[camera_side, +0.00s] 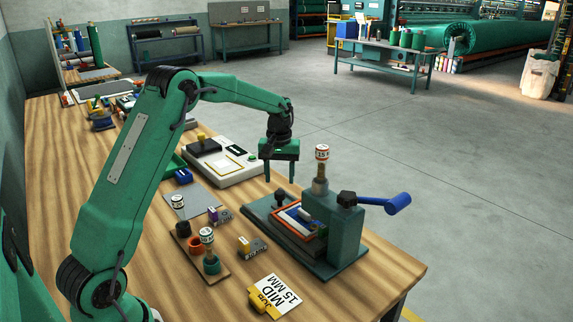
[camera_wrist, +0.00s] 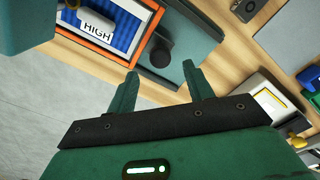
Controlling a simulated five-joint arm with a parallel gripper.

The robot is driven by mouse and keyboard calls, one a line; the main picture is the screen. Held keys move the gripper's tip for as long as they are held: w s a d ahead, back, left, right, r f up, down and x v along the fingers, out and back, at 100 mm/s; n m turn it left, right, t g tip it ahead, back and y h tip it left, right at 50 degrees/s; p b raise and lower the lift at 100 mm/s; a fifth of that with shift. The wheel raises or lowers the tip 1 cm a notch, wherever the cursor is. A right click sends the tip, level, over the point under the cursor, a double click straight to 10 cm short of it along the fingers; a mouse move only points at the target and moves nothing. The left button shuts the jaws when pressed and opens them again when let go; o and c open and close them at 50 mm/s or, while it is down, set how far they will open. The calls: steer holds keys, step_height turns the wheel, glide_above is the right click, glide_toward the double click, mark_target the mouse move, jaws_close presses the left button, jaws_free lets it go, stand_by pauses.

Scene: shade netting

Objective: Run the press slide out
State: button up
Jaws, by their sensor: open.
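The press (camera_side: 340,232) is a dark grey-green block with a blue lever (camera_side: 385,203), at the front right of the bench. The slide (camera_side: 260,208) is a flat grey plate with an upright black knob (camera_side: 280,196) near its outer end. An orange-framed tray (camera_side: 273,222) with a blue and white insert sits on it, partly hidden by the press. My gripper (camera_side: 279,180) points down above and behind the knob, open and empty. In the wrist view, the knob (camera_wrist: 157,52) is just beyond my open fingertips (camera_wrist: 160,72), and a HIGH label (camera_wrist: 97,23) lies in the orange frame.
A white device (camera_side: 222,160) stands behind and left of the slide. A small rack (camera_side: 205,258) with stamp-like pieces, small blocks (camera_side: 250,247) and a MID 15 MM card (camera_side: 273,294) lie in front. A red-and-white topped post (camera_side: 321,165) rises from the press. Open floor lies beyond the bench's right edge.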

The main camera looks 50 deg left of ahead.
mark_target(279, 192)
steer(key=shift+f, duration=2.55)
jaws_close()
steer(key=shift+a, duration=0.1)
